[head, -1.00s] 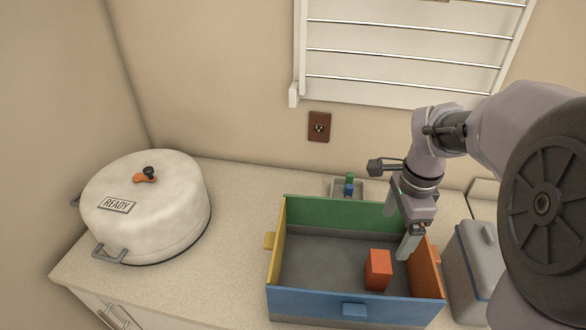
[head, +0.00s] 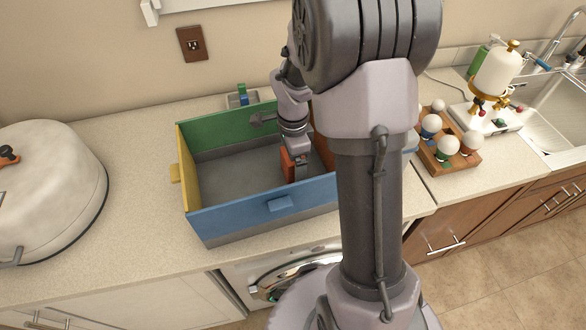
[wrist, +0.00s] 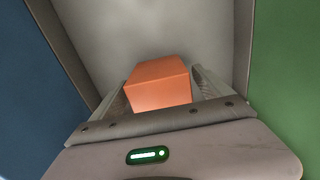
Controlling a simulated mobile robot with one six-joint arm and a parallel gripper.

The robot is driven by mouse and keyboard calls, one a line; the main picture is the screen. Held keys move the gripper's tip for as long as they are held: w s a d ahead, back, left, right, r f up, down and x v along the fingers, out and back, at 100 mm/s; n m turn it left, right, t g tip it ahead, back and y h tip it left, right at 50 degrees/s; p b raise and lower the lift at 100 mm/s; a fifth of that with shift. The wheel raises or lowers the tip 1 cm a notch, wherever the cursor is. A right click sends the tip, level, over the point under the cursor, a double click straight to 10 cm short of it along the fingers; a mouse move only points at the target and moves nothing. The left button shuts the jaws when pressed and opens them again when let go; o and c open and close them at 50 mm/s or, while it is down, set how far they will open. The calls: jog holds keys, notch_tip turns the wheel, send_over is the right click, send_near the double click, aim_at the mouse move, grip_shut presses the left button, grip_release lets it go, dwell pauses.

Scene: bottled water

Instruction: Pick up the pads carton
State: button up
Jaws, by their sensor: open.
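The orange-red carton (head: 287,164), which I take to be the pads carton, stands upright inside the open bin (head: 278,203), towards its right side. In the head view my gripper (head: 299,172) reaches down into the bin and partly covers the carton. In the wrist view the carton (wrist: 158,82) sits between my two grey fingers, one on each side. My gripper is open around it; whether either finger touches it I cannot tell. No label shows on the carton.
The bin has blue, yellow and green walls, with bare grey floor left of the carton. A white pot (head: 50,195) stands at left. A small tray (head: 238,100) is behind the bin. A wooden rack (head: 450,158) and a sink (head: 555,125) are at right.

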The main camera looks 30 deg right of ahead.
jog(key=shift+f, duration=0.8)
jog(key=shift+r, duration=0.1)
jog(key=shift+c, duration=0.4)
jog(key=c, duration=1.4)
